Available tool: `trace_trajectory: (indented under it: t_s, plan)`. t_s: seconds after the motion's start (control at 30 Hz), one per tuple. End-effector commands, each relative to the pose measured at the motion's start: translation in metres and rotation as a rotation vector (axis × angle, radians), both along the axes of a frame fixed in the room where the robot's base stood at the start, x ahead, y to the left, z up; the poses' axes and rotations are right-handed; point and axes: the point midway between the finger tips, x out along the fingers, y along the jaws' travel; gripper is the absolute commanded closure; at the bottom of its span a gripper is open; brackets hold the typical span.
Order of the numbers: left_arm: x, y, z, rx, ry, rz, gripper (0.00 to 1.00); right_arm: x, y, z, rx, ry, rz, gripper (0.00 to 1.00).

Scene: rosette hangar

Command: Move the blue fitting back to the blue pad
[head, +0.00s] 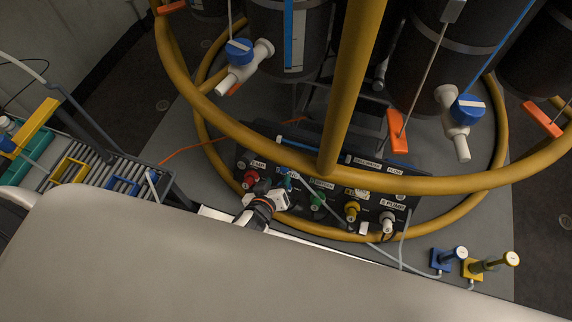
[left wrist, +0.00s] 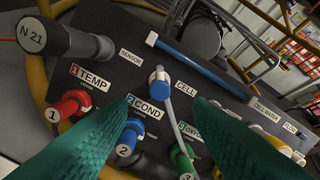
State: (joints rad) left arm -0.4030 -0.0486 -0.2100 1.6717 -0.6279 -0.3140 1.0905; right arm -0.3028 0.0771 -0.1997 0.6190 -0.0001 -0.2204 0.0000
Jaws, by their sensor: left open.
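A blue-capped fitting (left wrist: 158,80) with a pale grey hose sits at the CELL label on the dark panel. It shows as a small blue spot in the head view (head: 283,171). My left gripper (left wrist: 167,106) is open, its green fingers pointing at the panel. The fitting appears between and beyond the fingertips, apart from them. In the head view the left gripper (head: 280,190) is over the panel, partly hidden by my arm. The blue pad (head: 440,261) lies at the lower right, with a pale-topped post. My right gripper is not in view.
The panel (left wrist: 115,55) also carries red (left wrist: 70,106), blue (left wrist: 131,138) and green (left wrist: 183,158) numbered plugs close by. A yellow pad (head: 473,269) adjoins the blue pad. A thick yellow ring rail (head: 440,185) and upright cross above the panel.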

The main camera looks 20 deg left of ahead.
Motion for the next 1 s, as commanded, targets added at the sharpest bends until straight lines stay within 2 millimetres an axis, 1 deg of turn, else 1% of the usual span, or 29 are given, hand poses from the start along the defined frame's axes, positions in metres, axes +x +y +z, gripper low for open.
trace_trajectory:
  t_s: [0.03, 0.17, 0.3, 0.5, 0.7, 1.0]
  plan:
    - [0.005, 0.0, -0.005, 0.002, -0.002, -0.001, 0.54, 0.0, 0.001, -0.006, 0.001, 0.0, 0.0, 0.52]
    - [0.019, 0.0, -0.015, 0.003, -0.002, -0.001, 0.54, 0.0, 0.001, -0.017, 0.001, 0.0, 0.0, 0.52]
    - [0.037, -0.001, -0.026, 0.001, -0.003, -0.002, 0.54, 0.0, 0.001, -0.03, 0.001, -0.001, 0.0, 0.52]
    - [0.058, -0.002, -0.038, -0.002, -0.001, 0.001, 0.54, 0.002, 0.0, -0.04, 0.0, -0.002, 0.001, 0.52]
    - [0.069, -0.002, -0.044, 0.0, 0.0, 0.0, 0.54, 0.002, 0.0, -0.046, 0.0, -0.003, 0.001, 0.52]
    - [0.072, -0.002, -0.045, 0.0, 0.0, 0.0, 0.54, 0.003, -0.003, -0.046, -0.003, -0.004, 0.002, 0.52]
